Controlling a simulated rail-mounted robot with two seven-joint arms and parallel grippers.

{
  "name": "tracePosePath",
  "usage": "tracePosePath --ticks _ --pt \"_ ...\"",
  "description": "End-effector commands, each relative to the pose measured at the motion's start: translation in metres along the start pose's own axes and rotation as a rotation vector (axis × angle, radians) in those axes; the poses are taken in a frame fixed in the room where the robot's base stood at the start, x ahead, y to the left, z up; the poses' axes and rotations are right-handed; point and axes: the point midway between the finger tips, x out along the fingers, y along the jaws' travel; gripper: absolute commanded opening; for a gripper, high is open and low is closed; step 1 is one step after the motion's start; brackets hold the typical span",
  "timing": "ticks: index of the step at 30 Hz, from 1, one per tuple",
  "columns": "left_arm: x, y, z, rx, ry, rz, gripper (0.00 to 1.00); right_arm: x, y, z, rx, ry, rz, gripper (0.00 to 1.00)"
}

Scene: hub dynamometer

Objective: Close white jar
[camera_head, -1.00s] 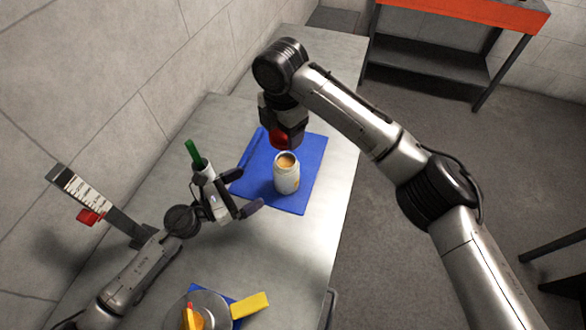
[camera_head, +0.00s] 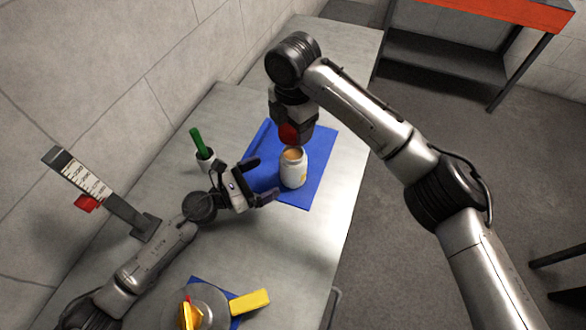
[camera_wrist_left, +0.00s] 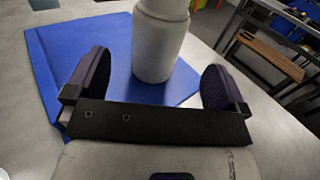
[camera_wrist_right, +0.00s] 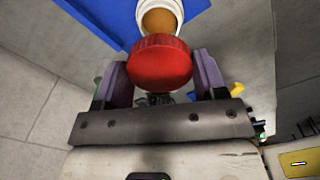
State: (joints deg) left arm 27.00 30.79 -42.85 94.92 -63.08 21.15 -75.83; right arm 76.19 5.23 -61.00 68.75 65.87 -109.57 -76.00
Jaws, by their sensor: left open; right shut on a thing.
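The white jar (camera_head: 293,172) stands upright and uncovered on the blue mat (camera_head: 322,150), with orange-brown contents in its mouth. My right gripper (camera_wrist_right: 160,80) is shut on a red lid (camera_wrist_right: 160,62). The lid (camera_head: 289,133) is just above and behind the jar mouth in the head view, apart from it. The jar (camera_wrist_right: 158,18) shows beyond the lid in the right wrist view. My left gripper (camera_head: 262,180) is open beside the jar, its fingers pointing toward it. In the left wrist view the jar (camera_wrist_left: 157,45) stands ahead between the open fingers, untouched.
A scale-marked stand with a red slider (camera_head: 87,203) is at the left. A round metal dish (camera_head: 208,300) and a yellow block (camera_head: 250,302) are at the front. The table between is clear.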

Motion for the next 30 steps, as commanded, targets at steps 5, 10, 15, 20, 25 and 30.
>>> tracePosePath --ticks 5,10,15,20,25,30 --pt "0.033 0.0 0.002 -0.001 -0.003 -0.001 1.0 0.0 0.0 0.0 0.0 0.0 0.0 0.43" --pt "0.059 0.0 0.001 -0.001 -0.002 -0.001 1.0 0.0 0.0 0.0 0.0 0.0 0.0 0.43" --pt "0.078 0.0 0.0 -0.001 -0.001 0.0 1.0 0.0 0.0 0.0 0.0 0.0 0.0 0.43" --pt "0.089 0.0 0.0 -0.001 0.0 0.0 1.0 0.0 0.0 0.0 0.0 0.0 0.0 0.43" --pt "0.094 0.0 0.0 -0.001 -0.001 -0.001 1.0 0.0 0.0 0.0 0.0 0.0 0.0 0.43" --pt "0.094 0.0 0.0 -0.001 0.0 0.0 1.0 0.0 0.0 0.0 0.0 0.0 0.0 0.43"
